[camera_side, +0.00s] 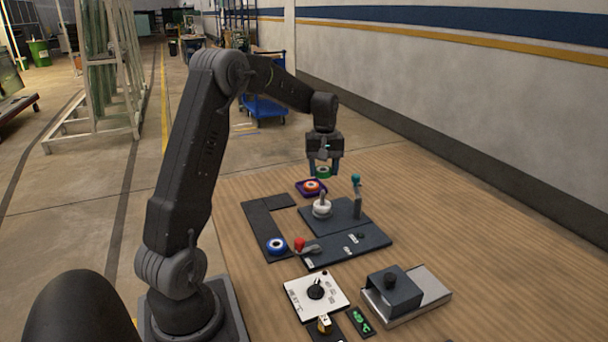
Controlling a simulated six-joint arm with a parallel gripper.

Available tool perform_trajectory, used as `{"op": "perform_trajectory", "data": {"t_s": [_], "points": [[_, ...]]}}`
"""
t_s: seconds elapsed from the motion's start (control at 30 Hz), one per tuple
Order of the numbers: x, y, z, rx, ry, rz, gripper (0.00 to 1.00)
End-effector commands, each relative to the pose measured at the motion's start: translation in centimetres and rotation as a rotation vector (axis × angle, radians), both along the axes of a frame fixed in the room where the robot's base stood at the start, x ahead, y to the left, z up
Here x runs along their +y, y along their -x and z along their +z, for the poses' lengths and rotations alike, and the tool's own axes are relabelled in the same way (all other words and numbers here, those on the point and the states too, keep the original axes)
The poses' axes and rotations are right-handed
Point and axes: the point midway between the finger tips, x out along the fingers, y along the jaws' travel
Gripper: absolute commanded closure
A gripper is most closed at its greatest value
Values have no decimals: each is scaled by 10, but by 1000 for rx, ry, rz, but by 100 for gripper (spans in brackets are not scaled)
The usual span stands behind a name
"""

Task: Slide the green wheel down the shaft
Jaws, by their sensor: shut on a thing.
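My gripper (323,163) points down and is shut on the green wheel (323,173), a small green ring between its fingertips. The wheel is held in the air above the work area. A short grey shaft (323,197) stands upright on a dark plate, with a white round piece (322,210) around its lower part. In the picture the green wheel is straight above the shaft's top, with a gap between them. I cannot tell from this one view whether it is centred over the shaft.
A teal-topped post (357,198) stands right of the shaft. A blue wheel (277,246) lies on a dark strip near a red-knobbed lever (300,244). A dial panel (316,292) is in front. The table's right side is clear.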

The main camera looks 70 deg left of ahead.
Motion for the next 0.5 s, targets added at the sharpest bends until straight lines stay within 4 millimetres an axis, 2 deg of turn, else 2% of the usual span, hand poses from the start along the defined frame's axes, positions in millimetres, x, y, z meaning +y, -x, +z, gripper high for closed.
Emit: {"op": "perform_trajectory", "data": {"t_s": [0.5], "points": [[0,-1,-35,1,2,0,71]]}}
